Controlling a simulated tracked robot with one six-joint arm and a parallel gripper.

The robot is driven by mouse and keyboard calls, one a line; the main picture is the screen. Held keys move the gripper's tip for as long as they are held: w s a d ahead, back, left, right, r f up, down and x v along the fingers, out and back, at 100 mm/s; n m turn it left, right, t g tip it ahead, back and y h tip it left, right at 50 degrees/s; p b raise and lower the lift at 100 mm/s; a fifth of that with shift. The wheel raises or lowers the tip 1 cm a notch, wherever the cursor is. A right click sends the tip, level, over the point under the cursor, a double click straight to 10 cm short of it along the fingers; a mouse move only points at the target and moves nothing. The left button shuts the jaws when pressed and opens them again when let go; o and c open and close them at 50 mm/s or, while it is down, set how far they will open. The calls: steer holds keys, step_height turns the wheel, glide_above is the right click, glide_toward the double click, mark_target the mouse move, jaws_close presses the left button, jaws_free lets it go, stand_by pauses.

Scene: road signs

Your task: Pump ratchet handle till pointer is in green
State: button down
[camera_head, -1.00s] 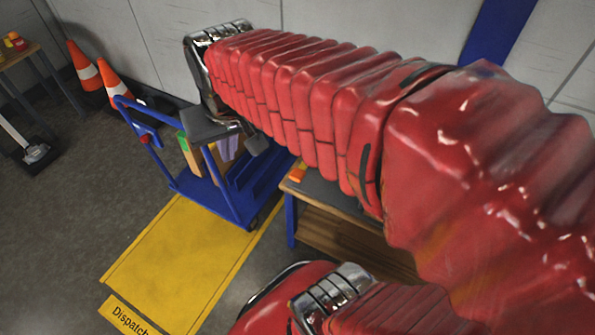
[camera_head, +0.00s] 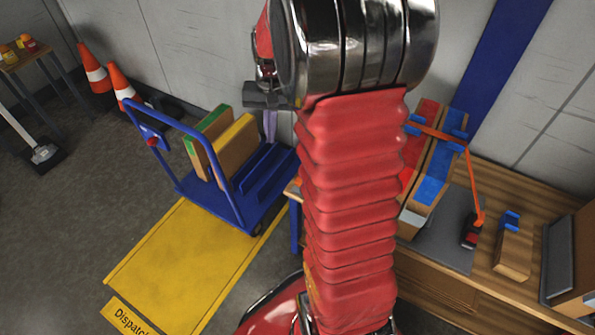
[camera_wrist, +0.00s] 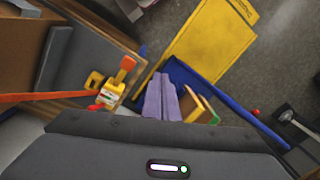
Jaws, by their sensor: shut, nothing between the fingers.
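The yellow ratchet (camera_wrist: 103,98) with its orange handle (camera_wrist: 125,67) shows in the wrist view, at the workbench edge, left of my gripper. A small pale gauge face is on it, but the pointer is too small to read. An orange strap (camera_wrist: 45,97) runs left from it. In the head view my arm hides the ratchet; part of the orange strap (camera_head: 474,185) shows on the bench. My gripper (camera_wrist: 163,96) has lilac fingers, shut and empty, apart from the handle. In the head view its fingers (camera_head: 270,126) hang in front of the blue cart, left of my wrist.
The blue cart (camera_head: 262,185) carries upright boards (camera_head: 235,150). A yellow floor mat (camera_head: 180,255) lies in front. The wooden workbench (camera_head: 440,285) holds long red and blue-topped pieces (camera_head: 430,185) and a small block (camera_head: 513,255). Orange cones (camera_head: 122,85) stand at the back left.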

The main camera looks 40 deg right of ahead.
steer(key=d+f+m+y, duration=0.1)
steer(key=d+f+m, duration=0.1)
steer(key=d+f, duration=0.4)
steer(key=d+f+m+g+y, duration=0.1)
steer(key=d+f+m, duration=0.1)
steer(key=d+f, duration=0.4)
step_height(320, 180, down, 5)
steer(key=shift+s+d+g, duration=0.25)
steer(key=shift+d+g, duration=0.05)
steer(key=shift+x, duration=3.45)
steer(key=shift+f, duration=0.15)
